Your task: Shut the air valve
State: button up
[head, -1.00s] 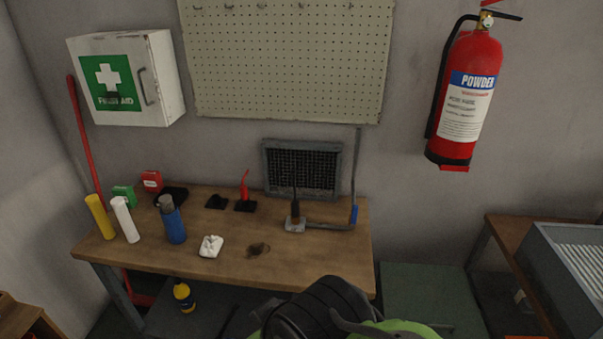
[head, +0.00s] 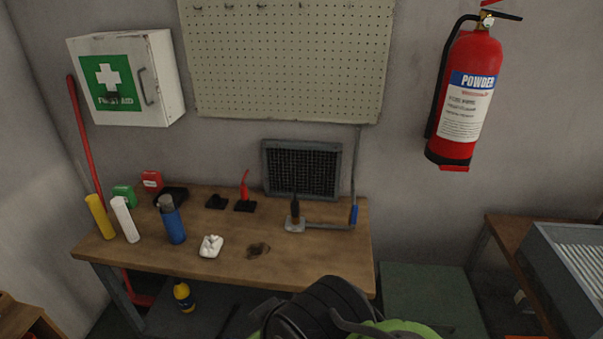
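A thin grey air pipe (head: 357,170) comes down the wall to the right end of the wooden bench (head: 310,262). A small blue part (head: 354,214), which looks like the air valve's handle, sits upright on it near the bend. The pipe then runs left along the bench to a small grey block (head: 294,225) with a dark upright piece (head: 295,207) on it. The handle is too small for me to tell whether the valve is open or shut. My gripper's fingers are not in view. A black and green part, likely of my arm, shows at the bottom edge.
A white cloth-like lump (head: 210,246), a red-spouted item (head: 244,192) and several bottles stand on the bench left of the pipe. A dark vent grille (head: 302,169) is behind the block. A fire extinguisher (head: 466,95) hangs at right. The bench front right is clear.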

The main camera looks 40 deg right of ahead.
aim_at(356, 209)
jog(key=l+z, duration=0.15)
jog(key=z, duration=1.45)
jog(key=i+j+u, duration=0.45)
jog(key=i+l, duration=0.05)
jog(key=i, duration=0.05)
